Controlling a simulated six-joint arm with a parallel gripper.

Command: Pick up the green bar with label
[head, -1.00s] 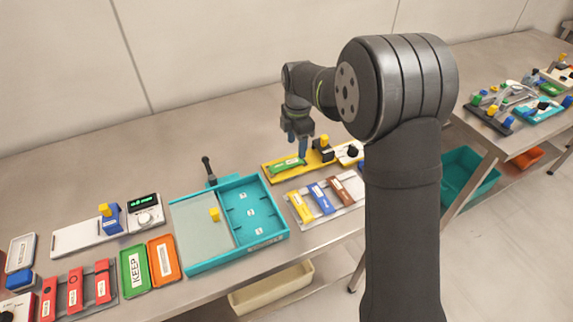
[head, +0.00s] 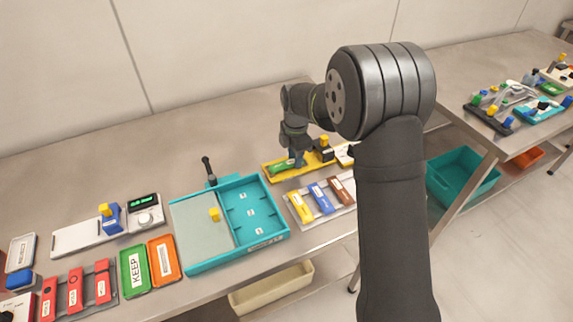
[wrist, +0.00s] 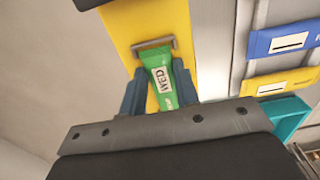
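The green bar with a white label (wrist: 160,77) lies on a yellow tray (wrist: 122,30), its far end at a grey bracket (wrist: 154,45). In the wrist view my gripper (wrist: 163,80) has one blue-grey finger on each side of the bar. The fingers look open, with little space between them and the bar. The bar's near end is hidden by the gripper body. In the head view my gripper (head: 297,161) is down at the yellow tray (head: 272,178), and the green bar (head: 281,167) shows partly beside the fingers.
A black part with a yellow top (head: 324,150) stands close right of my gripper on the tray. A rack with yellow, blue and brown bars (head: 318,196) lies in front. A teal compartment tray (head: 263,241) is to the left. The bench behind is clear.

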